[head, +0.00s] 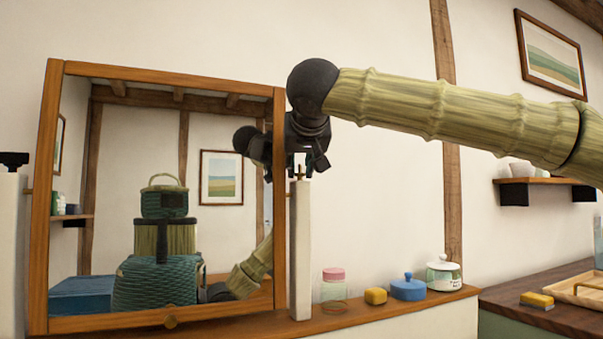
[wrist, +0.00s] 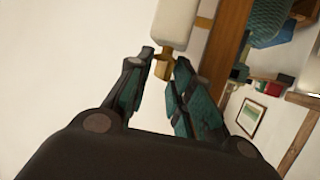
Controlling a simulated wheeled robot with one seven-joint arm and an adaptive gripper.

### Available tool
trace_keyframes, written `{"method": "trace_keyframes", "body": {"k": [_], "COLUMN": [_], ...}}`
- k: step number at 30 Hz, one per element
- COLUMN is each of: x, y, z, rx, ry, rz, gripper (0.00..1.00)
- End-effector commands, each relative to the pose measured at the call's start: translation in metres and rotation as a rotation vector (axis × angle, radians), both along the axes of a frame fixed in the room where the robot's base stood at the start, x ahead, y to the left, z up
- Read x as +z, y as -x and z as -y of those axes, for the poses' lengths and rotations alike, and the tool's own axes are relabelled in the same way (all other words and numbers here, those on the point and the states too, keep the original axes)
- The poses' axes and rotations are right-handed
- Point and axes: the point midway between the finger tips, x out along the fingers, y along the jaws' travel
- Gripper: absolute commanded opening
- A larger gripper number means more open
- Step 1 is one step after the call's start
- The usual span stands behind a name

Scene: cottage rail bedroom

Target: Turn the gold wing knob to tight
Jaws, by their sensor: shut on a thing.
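The gold wing knob (wrist: 162,69) sits at the end of a white post (head: 300,250), at the right side of the framed mirror. In the wrist view the knob lies between my fingertips. My gripper (head: 306,163) reaches down from above onto the post's top and is shut on the knob. The fingers hide most of the knob in the head view, so its turned angle cannot be told. The white post also shows in the wrist view (wrist: 175,20).
The wood-framed mirror (head: 52,200) stands close left of my gripper and reflects my body. A pink-lidded jar (head: 334,287), yellow block (head: 375,296), blue pot (head: 408,288) and white jar (head: 444,275) stand on the ledge. A black-topped post (head: 14,160) is at far left.

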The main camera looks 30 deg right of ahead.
Motion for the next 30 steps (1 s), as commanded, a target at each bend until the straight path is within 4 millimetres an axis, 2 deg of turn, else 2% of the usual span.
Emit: {"method": "trace_keyframes", "body": {"k": [20,21,30], "x": [0.0018,0.0017,0.0012], "y": [0.0003,0.0002,0.0000], "z": [0.0008,0.0008,-0.0008], "rx": [-0.045,-0.045,-0.042], "ry": [0.007,0.007,0.007], "rz": [0.002,0.002,0.002], "gripper": [0.00,0.28,0.28]}}
